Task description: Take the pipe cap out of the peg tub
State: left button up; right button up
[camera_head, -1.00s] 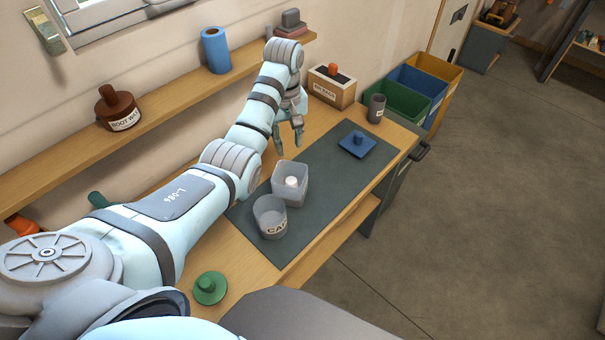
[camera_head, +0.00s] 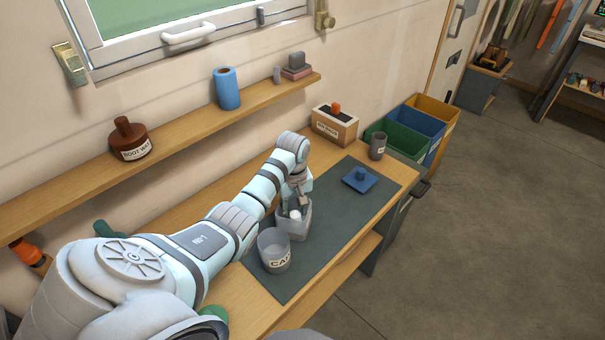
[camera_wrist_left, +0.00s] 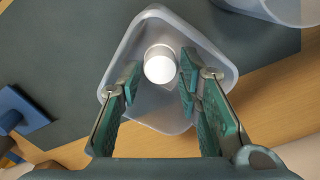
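The white pipe cap (camera_head: 295,214) stands inside the square grey peg tub (camera_head: 293,234) on the dark mat. In the left wrist view, the cap (camera_wrist_left: 160,65) shows as a round white top near one corner of the tub (camera_wrist_left: 160,12). My left gripper (camera_head: 296,205) points down at the tub. In the wrist view its green-padded fingertips (camera_wrist_left: 160,77) are apart, one on each side of the cap. A narrow gap shows on the cap's left; on its right I cannot tell whether the finger touches. My right gripper is out of view.
A round grey container labelled CAPS (camera_head: 274,252) stands close beside the tub, toward me. A blue base with a knob (camera_head: 360,180) lies farther along the mat (camera_head: 335,205). A dark grey cup (camera_head: 377,146) and a labelled wooden box (camera_head: 334,126) stand at the far end.

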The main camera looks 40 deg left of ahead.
pick_arm(q)
jog(key=shift+s+f, duration=0.1)
jog(key=shift+f, duration=0.55)
jog(key=shift+a, duration=0.1)
jog(key=shift+c, duration=0.3)
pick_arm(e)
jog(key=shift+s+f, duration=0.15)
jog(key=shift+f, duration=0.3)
pick_arm(q)
jog(key=c, duration=0.5)
jog(key=shift+r, duration=0.1)
jog(key=shift+c, duration=0.2)
